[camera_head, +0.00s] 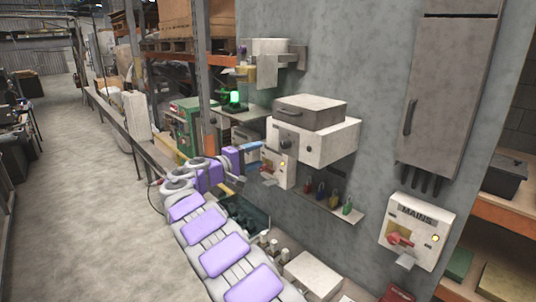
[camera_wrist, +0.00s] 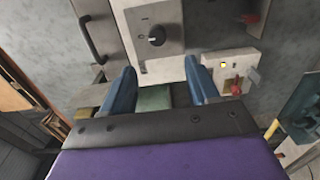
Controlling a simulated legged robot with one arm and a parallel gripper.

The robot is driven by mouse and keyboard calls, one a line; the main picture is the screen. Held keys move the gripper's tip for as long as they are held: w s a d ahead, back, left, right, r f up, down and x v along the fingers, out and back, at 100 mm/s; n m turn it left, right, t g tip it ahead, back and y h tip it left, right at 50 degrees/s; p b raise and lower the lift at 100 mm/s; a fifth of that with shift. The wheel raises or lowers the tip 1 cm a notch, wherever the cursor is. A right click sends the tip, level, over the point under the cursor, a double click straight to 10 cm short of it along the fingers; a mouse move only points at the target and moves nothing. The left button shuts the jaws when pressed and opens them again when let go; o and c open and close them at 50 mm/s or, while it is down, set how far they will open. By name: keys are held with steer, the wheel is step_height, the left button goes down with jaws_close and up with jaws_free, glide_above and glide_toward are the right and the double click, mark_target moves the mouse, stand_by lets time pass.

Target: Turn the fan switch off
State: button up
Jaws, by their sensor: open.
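My gripper (camera_head: 254,157) is open, its blue fingers pointing at the wall equipment. In the wrist view the space between the fingertips (camera_wrist: 160,82) holds no grasped object. A small pale switch box (camera_head: 279,168) with a lit yellow lamp is just beyond the fingers in the head view, partly hidden by them. In the wrist view, a pale box (camera_wrist: 248,62) with a red handle (camera_wrist: 236,86) and a small lamp sits right of the right finger. No fan label is readable, so I cannot tell for certain which is the fan switch.
A large pale box (camera_head: 326,142) with a dark knob is above the small switch box. A shelf (camera_head: 340,212) with several coloured padlocks is below. A MAINS box (camera_head: 418,232) with a red handle and a grey cabinet (camera_head: 450,95) are on the right. The floor (camera_head: 95,200) at left is clear.

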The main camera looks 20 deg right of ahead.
steer(key=v, duration=0.6)
steer(key=shift+a, duration=0.2)
steer(key=shift+s, duration=0.1)
steer(key=s+d+f+m+g+y+b, duration=0.1)
steer(key=s+d+f+g+y+b, duration=0.2)
steer(key=s, duration=0.6)
steer(key=s+d+f+m+g+y+b, duration=0.15)
steer(key=s+d+f, duration=0.25)
steer(key=s, duration=0.4)
steer(key=s+d+f+g+y+b, duration=0.2)
steer(key=s+d+f+b, duration=0.15)
steer(key=s, duration=0.55)
steer(key=s+a+f+y+b, duration=0.2)
steer(key=s+a+f, duration=0.3)
steer(key=s, duration=0.5)
steer(key=s+a+f+m+g+y+b, duration=0.1)
steer(key=s+a+f+y+b, duration=0.1)
steer(key=s+a+f+y, duration=0.3)
steer(key=s+a+f+y+b, duration=0.2)
steer(key=s+a+f, duration=0.4)
steer(key=s+f, duration=0.5)
steer(key=s+y, duration=0.1)
steer(key=s, duration=0.4)
steer(key=shift+a+f+m+b, duration=0.25)
steer(key=shift+a+m+b, duration=0.1)
steer(key=shift+a+b, duration=0.05)
steer(key=shift+g+y, duration=0.25)
